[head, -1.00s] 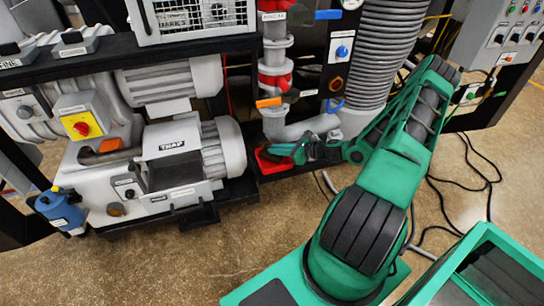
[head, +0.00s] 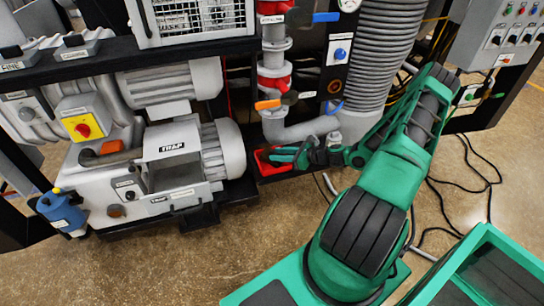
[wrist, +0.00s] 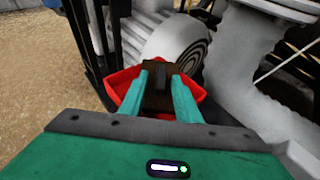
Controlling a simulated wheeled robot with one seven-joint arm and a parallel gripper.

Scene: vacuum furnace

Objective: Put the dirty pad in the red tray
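The red tray (wrist: 194,92) lies under and around my fingertips in the wrist view. In the head view the red tray (head: 262,166) sits on the black base beside the grey pump, partly hidden by my gripper (head: 279,155). In the wrist view my gripper (wrist: 158,78) has its two green fingers on either side of a dark brown block, which looks like the dirty pad (wrist: 157,70). The pad is between the fingertips, over the tray. I cannot tell whether it touches the tray floor. The pad cannot be made out in the head view.
The grey pump with the TRAP box (head: 172,150) stands left of the tray. Grey pipework (head: 300,130) with orange and red parts rises behind it, and a ribbed hose (head: 365,55) stands to its right. A blue bottle (head: 60,211) is at far left. Open floor lies in front.

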